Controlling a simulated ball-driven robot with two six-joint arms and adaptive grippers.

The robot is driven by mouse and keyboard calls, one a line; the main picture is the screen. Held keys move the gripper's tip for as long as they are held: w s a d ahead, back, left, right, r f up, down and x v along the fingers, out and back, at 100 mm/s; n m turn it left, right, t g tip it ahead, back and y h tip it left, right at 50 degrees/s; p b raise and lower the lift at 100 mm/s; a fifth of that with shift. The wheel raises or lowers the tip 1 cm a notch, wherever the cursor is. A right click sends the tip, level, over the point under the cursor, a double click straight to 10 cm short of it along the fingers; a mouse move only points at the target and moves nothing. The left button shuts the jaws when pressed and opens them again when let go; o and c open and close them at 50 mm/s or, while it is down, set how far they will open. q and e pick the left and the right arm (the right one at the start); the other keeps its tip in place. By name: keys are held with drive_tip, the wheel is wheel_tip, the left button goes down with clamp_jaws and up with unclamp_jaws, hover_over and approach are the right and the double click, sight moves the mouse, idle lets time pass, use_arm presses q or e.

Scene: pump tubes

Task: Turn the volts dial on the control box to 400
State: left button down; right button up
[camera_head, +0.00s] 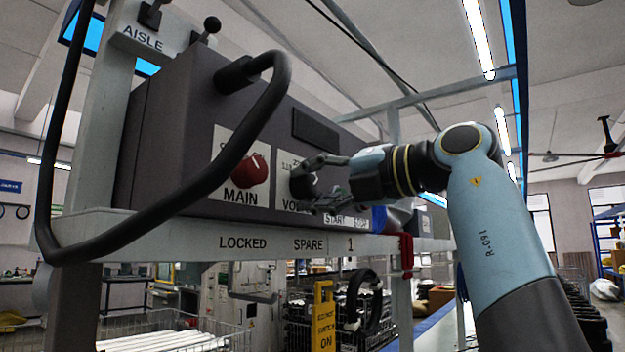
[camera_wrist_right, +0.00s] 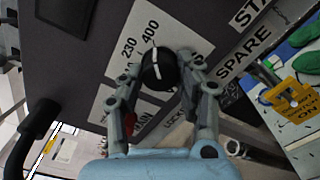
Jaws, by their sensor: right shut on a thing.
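The grey control box (camera_head: 165,135) stands on a pale shelf. Its black volts dial (camera_head: 303,184) is on a white plate on the front. My right gripper (camera_head: 318,183) is shut on this dial, with one finger on either side of it. In the right wrist view, the dial (camera_wrist_right: 157,70) sits between the fingertips. The plate (camera_wrist_right: 180,33) reads 230 and 400. The white line on the dial runs up and slightly left, and looks directed near the 400 mark; the exact alignment is hard to tell. My left gripper is out of view.
The red MAIN dial (camera_head: 250,169) is left of the volts dial. A thick black cable (camera_head: 190,185) loops in front of the box. Start and stop labels are near my right gripper. A yellow tag (camera_head: 323,315) hangs below the shelf (camera_head: 190,232).

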idle(0.3)
drive_tip(key=o, duration=1.1)
drive_tip(key=shift+o, duration=0.2)
drive_tip(key=shift+d, duration=0.1)
drive_tip(key=v, duration=1.2)
